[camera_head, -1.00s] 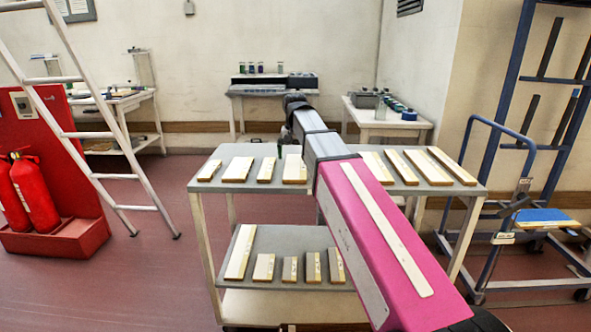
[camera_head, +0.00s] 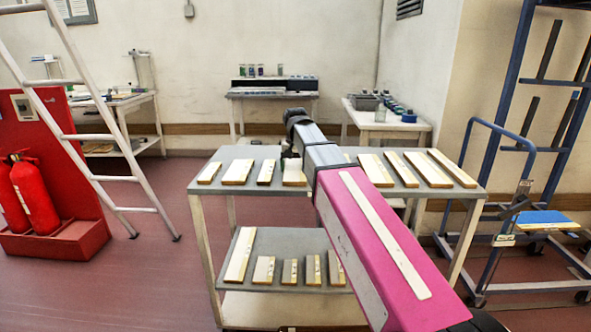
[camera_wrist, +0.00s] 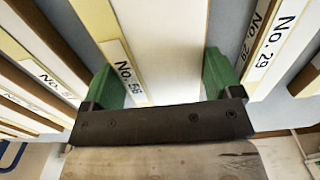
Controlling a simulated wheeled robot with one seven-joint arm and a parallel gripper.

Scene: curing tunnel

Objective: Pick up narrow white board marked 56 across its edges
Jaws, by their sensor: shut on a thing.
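The white board marked No. 56 (camera_wrist: 165,50) lies between the two green fingers of my gripper (camera_wrist: 160,82) in the wrist view. One finger is on each long edge, and the gripper is shut on it. Its label with the number shows beside the left finger. In the head view my pink and grey arm reaches over the cart's upper shelf and hides the gripper. I cannot clearly pick out the held board there.
A board marked No. 29 (camera_wrist: 268,45) lies to the right in the wrist view, with other labelled boards to the left. The grey cart's upper shelf (camera_head: 215,159) and lower shelf (camera_head: 293,245) hold several boards. A ladder (camera_head: 110,136) stands left; a blue trolley (camera_head: 505,215) stands right.

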